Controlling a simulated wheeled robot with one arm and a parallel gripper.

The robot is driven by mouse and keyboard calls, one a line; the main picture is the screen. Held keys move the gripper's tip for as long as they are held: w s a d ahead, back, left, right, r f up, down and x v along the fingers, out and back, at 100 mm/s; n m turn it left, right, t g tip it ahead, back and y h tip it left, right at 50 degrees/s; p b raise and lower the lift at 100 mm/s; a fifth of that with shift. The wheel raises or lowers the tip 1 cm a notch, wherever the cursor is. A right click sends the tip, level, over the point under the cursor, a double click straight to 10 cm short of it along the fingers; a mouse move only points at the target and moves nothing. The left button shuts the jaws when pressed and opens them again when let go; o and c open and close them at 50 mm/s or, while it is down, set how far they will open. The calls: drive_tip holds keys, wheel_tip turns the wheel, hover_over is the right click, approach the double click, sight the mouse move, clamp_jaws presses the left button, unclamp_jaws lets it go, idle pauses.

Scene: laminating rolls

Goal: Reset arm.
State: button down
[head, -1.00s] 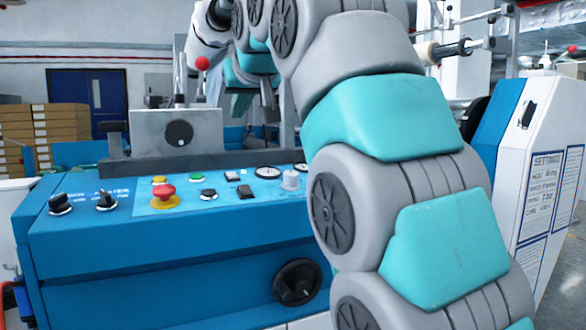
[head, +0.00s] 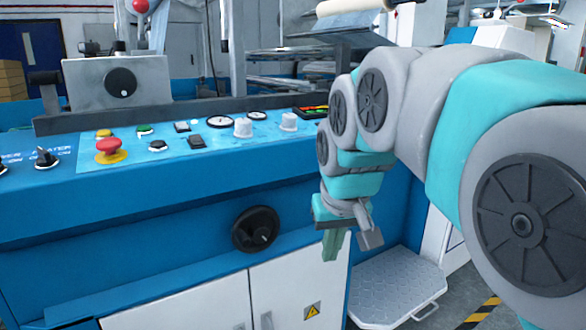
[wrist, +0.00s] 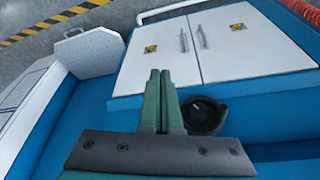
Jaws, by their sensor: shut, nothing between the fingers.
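My gripper (head: 332,250) hangs fingers down in front of the blue machine's front panel, right of the black handwheel (head: 255,229) in the head view. Its green fingers (wrist: 159,85) are together and empty in the wrist view. The handwheel also shows in the wrist view (wrist: 203,116), just right of the fingers. From the head camera I cannot tell how far the fingers are from the panel; they appear apart from the wheel. My arm fills the right side of the head view.
The blue control panel (head: 95,208) carries a red stop button (head: 110,149), knobs and gauges. White cabinet doors (head: 300,290) are below. A metal step (head: 398,285) stands on the floor at right, near yellow-black floor tape (head: 482,312). Open floor lies beyond the step.

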drive_tip(key=s+d+f+m+g, duration=0.1)
drive_tip(key=s+d+f+g, duration=0.2)
drive_tip(key=s+f, duration=0.7)
drive_tip(key=s+d+f+m+g, duration=0.1)
drive_tip(key=s+d+f+g, duration=0.1)
drive_tip(key=s+d+f, duration=0.3)
drive_tip(key=s+f, duration=0.4)
drive_tip(key=s, duration=0.6)
drive_tip(key=shift+s+d+f+g+h, duration=0.3)
drive_tip(key=shift+s+f+g, duration=0.05)
drive_tip(key=shift+g, duration=0.05)
